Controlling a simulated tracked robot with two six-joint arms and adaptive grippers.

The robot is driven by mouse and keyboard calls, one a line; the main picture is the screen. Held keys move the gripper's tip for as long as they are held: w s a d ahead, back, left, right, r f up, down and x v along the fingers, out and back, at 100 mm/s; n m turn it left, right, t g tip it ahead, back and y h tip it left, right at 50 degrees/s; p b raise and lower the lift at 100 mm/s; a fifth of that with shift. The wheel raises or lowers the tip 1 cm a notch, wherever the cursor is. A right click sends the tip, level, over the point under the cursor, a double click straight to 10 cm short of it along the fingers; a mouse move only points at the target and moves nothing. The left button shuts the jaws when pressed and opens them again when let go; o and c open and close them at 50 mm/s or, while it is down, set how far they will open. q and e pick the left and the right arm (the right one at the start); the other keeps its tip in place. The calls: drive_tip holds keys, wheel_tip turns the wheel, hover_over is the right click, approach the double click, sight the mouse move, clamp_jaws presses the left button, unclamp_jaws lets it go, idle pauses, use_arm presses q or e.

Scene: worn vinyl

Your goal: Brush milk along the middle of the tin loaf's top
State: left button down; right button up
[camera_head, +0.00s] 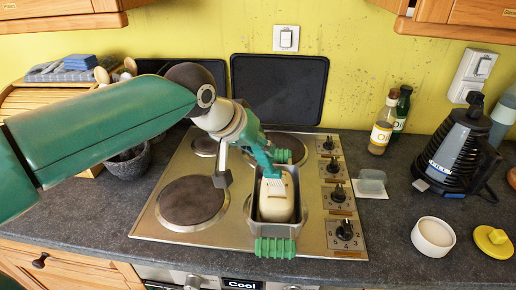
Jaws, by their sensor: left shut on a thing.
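The tin loaf (276,207) sits pale in a grey loaf tin (277,230) with green grips at its near and far ends. The tin stands on the hob, right of its middle. My left gripper (258,148) is above the tin's far end, shut on a teal-handled brush (264,163). The brush points down, its pale bristles at the far part of the loaf's top; I cannot tell whether they press on it. A small round white bowl (433,237) with pale contents is on the counter at right. My right gripper is not in view.
The steel hob (160,222) has several burners and a column of black knobs. A glass dish (372,182), two bottles (382,128), a black kettle-like appliance (455,150) and a yellow lid (493,241) stand at right. A stone mortar (128,164) is behind my left arm.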

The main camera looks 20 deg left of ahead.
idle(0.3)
use_arm(q)
drive_tip(key=shift+w+a+r+p, duration=0.1)
drive_tip(key=shift+w+a+p, duration=0.05)
drive_tip(key=shift+w+p, duration=0.2)
drive_tip(key=shift+w+a+p, duration=0.15)
drive_tip(key=shift+w+p, duration=0.05)
drive_tip(key=shift+w, duration=0.3)
drive_tip(key=shift+w+a+p, duration=0.15)
drive_tip(key=shift+w+p, duration=0.05)
drive_tip(key=shift+w, duration=0.3)
drive_tip(key=shift+s, duration=0.15)
